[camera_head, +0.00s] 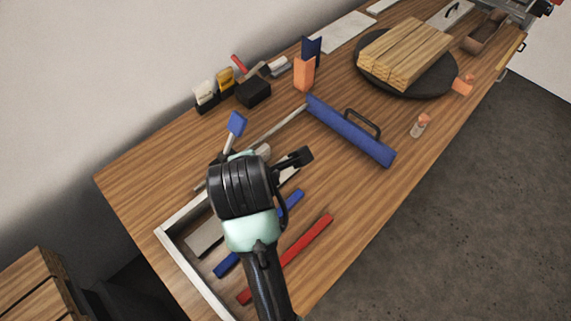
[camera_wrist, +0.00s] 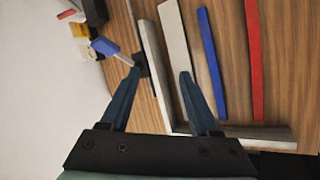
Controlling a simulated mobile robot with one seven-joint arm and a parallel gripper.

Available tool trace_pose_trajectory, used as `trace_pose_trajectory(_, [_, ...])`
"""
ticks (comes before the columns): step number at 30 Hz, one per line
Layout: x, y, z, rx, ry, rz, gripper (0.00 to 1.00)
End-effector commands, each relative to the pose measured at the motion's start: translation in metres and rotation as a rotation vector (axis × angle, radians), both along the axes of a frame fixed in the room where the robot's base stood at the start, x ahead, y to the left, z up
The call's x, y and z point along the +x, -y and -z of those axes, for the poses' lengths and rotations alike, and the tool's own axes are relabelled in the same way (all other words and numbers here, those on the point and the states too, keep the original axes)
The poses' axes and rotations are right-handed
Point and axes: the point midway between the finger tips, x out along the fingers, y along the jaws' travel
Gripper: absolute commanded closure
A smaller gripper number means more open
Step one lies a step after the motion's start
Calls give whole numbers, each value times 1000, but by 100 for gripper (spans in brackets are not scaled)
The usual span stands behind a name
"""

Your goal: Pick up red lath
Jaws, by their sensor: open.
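The red lath (camera_head: 305,246) lies flat on the wooden table, along its front side, to the right of my gripper in the head view. My arm covers a small part of it there. In the wrist view the red lath (camera_wrist: 253,60) is a long strip at the right, apart from my fingers. My gripper (camera_wrist: 158,80) is open and empty, with its two fingers spread above the table. In the head view my gripper (camera_head: 300,158) hangs over the table near a blue lath (camera_head: 228,264), which lies between it and the red one.
A pale lath (camera_wrist: 178,50) and the blue lath (camera_wrist: 211,65) lie left of the red one. A light L-shaped frame (camera_head: 196,284) borders them. A blue bar with a handle (camera_head: 340,130), a small bottle (camera_head: 420,125) and a round black turntable (camera_head: 372,84) with boards stand farther back.

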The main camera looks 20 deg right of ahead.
Motion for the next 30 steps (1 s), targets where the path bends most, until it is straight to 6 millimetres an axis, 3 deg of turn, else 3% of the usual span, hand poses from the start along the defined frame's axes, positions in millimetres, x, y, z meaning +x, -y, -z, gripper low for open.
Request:
trace_pose_trajectory(1, [-24, 3, 23, -29, -138, -66, 38])
trace_pose_trajectory(3, [-53, 4, 48, -56, -291, -162, 38])
trace_pose_trajectory(6, [-85, 3, 71, -66, -447, -270, 38])
trace_pose_trajectory(9, [-104, 2, 83, -64, -532, -335, 38])
trace_pose_trajectory(21, [-108, 11, 148, -63, -562, -361, 38])
trace_pose_trajectory(30, [-109, 13, 172, -62, -560, -360, 38])
